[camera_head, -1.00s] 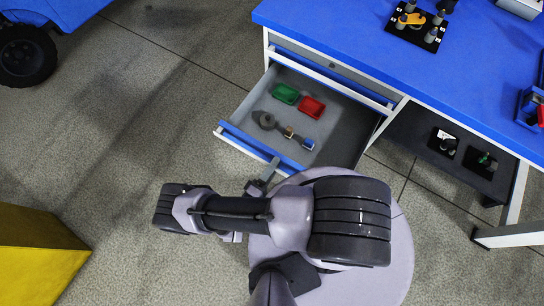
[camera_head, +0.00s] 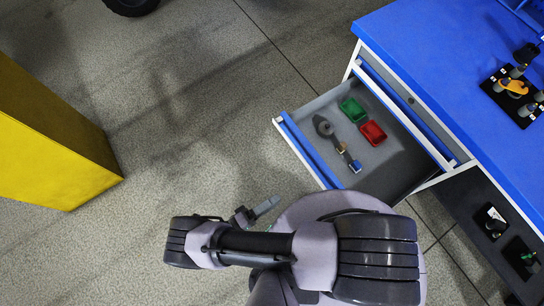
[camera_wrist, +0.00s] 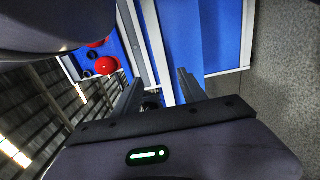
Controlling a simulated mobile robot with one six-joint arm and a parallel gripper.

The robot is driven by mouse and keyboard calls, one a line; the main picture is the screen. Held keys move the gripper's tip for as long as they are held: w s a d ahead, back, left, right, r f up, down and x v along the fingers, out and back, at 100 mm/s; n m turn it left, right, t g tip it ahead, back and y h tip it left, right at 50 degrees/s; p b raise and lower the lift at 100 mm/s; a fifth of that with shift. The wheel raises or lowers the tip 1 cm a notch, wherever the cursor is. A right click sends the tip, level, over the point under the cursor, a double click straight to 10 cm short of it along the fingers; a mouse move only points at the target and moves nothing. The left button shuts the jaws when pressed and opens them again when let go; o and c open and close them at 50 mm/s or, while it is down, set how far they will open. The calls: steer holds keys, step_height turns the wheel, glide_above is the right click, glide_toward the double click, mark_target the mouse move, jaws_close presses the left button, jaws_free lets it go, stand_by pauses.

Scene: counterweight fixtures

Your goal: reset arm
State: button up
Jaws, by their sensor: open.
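My gripper (camera_head: 262,207) is small in the head view, over the floor left of my round base and apart from the open drawer. In the wrist view my gripper (camera_wrist: 160,78) shows two dark fingers spread apart with nothing held between them. The drawer (camera_head: 307,150) stands pulled out from the blue-topped workbench (camera_head: 430,50). In it lie a green tray (camera_head: 353,110), a red tray (camera_head: 372,133) and a grey tool-like part (camera_head: 334,137) with a round end.
A yellow block (camera_head: 55,130) stands at the left. A black plate (camera_head: 515,95) with several fittings sits on the workbench. A dark lower shelf (camera_head: 480,215) holds small items. A dark wheel (camera_head: 132,4) shows at the top. The floor between yellow block and drawer is clear.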

steer(key=shift+a+r, duration=0.1)
stand_by(0.3)
steer(key=w+a+r+m+g+y, duration=0.2)
steer(key=w+r+g, duration=0.2)
steer(key=r, duration=0.4)
steer(key=w+a+r+m+g+y, duration=0.2)
steer(key=w+r+g, duration=0.15)
steer(key=r, duration=0.45)
steer(key=w+a+r+m+g+y, duration=0.25)
steer(key=r+g, duration=0.25)
steer(key=r, duration=0.4)
steer(key=w+d+r+m+y, duration=0.1)
steer(key=d+r+y, duration=0.2)
steer(key=d+r, duration=0.35)
steer(key=w+d+r+m+y, duration=0.1)
steer(key=d+r+y, duration=0.25)
steer(key=r, duration=0.65)
steer(key=s+d+r+m+t+y, duration=0.3)
steer(key=s+d+r+t, duration=0.2)
steer(key=d+r+t, duration=0.2)
step_height(320, 180, up, 2)
steer(key=shift+s+d+t+y, duration=0.3)
steer(key=shift+d+t, duration=0.05)
